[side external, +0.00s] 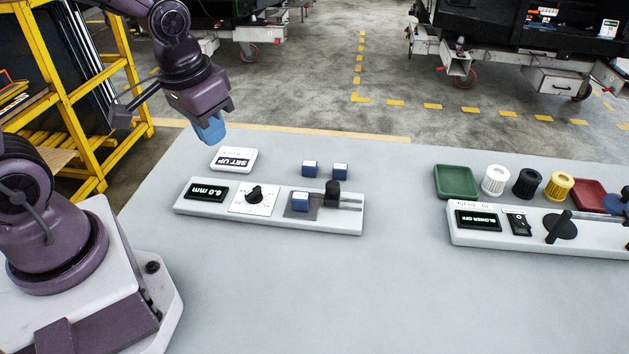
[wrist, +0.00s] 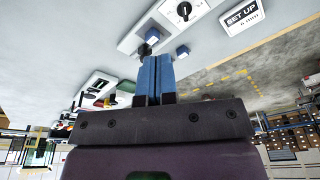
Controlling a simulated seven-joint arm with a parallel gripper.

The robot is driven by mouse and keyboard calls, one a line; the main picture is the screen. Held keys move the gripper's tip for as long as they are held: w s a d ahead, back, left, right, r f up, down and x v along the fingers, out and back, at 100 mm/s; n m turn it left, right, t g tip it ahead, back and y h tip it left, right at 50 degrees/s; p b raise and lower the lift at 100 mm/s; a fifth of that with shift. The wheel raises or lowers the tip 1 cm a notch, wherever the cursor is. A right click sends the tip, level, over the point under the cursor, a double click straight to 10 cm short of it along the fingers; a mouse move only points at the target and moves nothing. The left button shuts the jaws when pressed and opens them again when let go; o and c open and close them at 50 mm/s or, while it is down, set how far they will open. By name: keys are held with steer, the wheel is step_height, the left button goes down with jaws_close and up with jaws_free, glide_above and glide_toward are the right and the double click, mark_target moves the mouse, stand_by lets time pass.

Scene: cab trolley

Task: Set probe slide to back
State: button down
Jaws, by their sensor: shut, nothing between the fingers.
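The probe slide appears to be the black knob (side external: 332,190) on twin metal rails at the right end of a white panel (side external: 270,221). The knob stands upright near the left end of the visible rails, which extend to its right. It also shows in the wrist view (wrist: 144,50), just beyond my fingertips. My gripper (side external: 211,130) has blue fingers pressed together with nothing between them. The shut fingers (wrist: 157,76) show in the wrist view.
The panel also has a 6.0 mm display (side external: 207,191), a dial (side external: 255,196) and a blue block (side external: 300,202) on a dark plate. A second panel (side external: 550,240) is right. The front table is clear.

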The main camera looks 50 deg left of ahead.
steer(key=w+f+n+t+h, duration=0.1)
steer(key=w+f+n, duration=0.15)
steer(key=f, duration=0.35)
steer(key=w+f+n+t, duration=0.1)
steer(key=w+f, duration=0.3)
steer(key=f, duration=0.1)
steer(key=w+t, duration=0.1)
steer(key=w+n+t, duration=0.1)
steer(key=w, duration=0.1)
steer(key=w+d+r+n+t, duration=0.1)
steer(key=w, duration=0.1)
steer(key=shift+d, duration=0.1)
steer(key=shift+w+f, duration=0.1)
glide_toward(339, 207)
steer(key=w+a+f, duration=0.1)
steer(key=a, duration=0.1)
steer(key=w+a+f, duration=0.1)
steer(key=a, duration=0.1)
steer(key=shift+w+f, duration=0.3)
steer(key=shift+w, duration=0.05)
steer(key=shift+h, duration=0.3)
steer(key=shift+w+d, duration=1.85)
steer(key=shift+d, duration=0.05)
